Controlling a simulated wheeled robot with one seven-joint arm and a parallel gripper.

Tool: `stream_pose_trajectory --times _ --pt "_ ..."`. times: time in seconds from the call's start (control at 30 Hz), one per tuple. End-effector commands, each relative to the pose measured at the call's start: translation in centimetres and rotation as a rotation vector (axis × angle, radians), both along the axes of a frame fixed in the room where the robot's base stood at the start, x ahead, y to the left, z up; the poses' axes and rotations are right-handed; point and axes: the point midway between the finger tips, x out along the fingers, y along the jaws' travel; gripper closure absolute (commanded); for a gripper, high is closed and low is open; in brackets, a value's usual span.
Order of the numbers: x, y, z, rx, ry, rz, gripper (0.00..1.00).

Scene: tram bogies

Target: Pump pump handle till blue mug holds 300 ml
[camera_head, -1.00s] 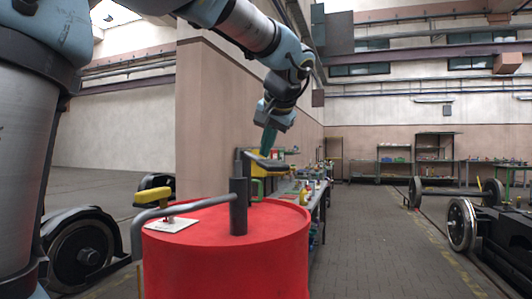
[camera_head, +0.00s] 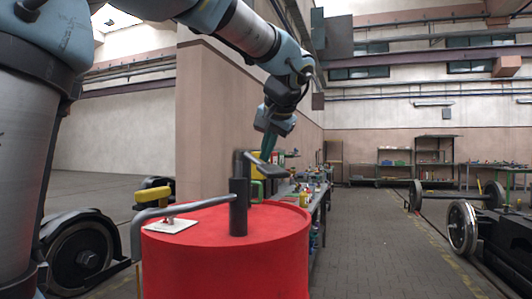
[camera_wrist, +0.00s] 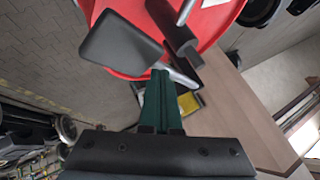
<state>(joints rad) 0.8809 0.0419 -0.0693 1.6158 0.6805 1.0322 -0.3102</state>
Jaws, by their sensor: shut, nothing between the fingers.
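The pump stands on a red drum (camera_head: 270,265), with a dark upright cylinder (camera_head: 238,207) and a grey spout (camera_head: 165,211) bending down at the left. The pump handle (camera_head: 265,170) ends in a flat dark pad behind the cylinder; the pad also shows in the wrist view (camera_wrist: 120,45). My gripper (camera_head: 267,155) points down at the pad with its green fingers together and empty. In the wrist view its fingertips (camera_wrist: 160,75) are at the pad's edge beside the handle rod; I cannot tell whether they touch. No blue mug is visible in either view.
A white card (camera_head: 170,225) with a small thing on it lies on the drum top. A cluttered workbench (camera_head: 318,205) stands behind the drum. Wheelsets (camera_head: 462,226) are at the right. The floor (camera_head: 375,250) between is clear.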

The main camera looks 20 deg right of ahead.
Motion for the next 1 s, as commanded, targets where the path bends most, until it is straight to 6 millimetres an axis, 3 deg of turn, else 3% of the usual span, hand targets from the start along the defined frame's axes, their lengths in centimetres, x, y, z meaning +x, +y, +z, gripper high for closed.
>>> stream_pose_trajectory --times 1.0 --pt "0.0 0.0 -1.3 0.0 0.0 0.0 1.0"
